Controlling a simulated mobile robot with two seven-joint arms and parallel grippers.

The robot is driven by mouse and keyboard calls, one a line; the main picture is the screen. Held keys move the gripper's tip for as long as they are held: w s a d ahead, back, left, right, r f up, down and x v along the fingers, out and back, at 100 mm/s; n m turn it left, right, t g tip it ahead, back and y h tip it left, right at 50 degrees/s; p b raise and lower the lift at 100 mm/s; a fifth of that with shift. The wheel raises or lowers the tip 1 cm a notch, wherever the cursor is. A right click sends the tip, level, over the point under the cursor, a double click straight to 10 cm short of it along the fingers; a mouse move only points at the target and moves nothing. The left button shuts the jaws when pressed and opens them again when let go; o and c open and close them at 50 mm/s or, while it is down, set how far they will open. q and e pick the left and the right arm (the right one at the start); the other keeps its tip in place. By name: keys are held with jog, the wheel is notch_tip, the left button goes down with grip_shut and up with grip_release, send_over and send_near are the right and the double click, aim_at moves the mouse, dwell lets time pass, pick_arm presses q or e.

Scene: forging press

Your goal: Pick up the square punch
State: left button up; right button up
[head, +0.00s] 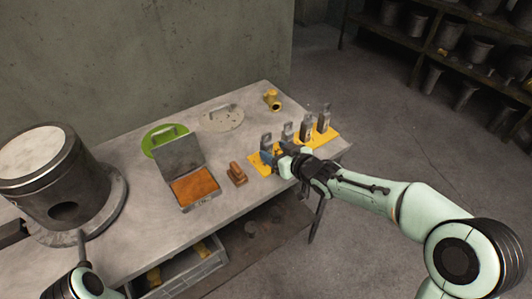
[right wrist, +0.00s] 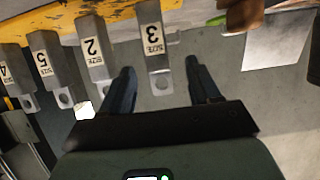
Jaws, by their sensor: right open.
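Several grey metal punches stand in a row on a yellow base (head: 259,169) near the table's right end. The leftmost punch (head: 266,146) is beside my right gripper (head: 279,158). In the right wrist view the punches bear size labels; the size 3 punch (right wrist: 152,40) is between the open fingers of my right gripper (right wrist: 160,69), with clear gaps on both sides. The size 2 punch (right wrist: 93,45) is just left of the fingers. I cannot tell which punch is square, as their working ends are hidden. My left arm shows at the lower left; its gripper (head: 82,250) is unclear.
A wooden-looking brown block (head: 237,174) and an open grey box with orange fill (head: 196,187) lie left of the punches. A green disc (head: 163,138), a grey lidded disc (head: 221,118) and a brass fitting (head: 272,99) are behind. A large drum (head: 60,185) stands left.

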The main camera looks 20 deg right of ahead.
aim_at(264, 144)
jog(key=b+x, duration=0.1)
jog(key=x, duration=0.6)
jog(key=shift+w+f, duration=0.3)
jog(key=shift+d, duration=0.1)
grip_shut()
jog(key=shift+r, duration=0.15)
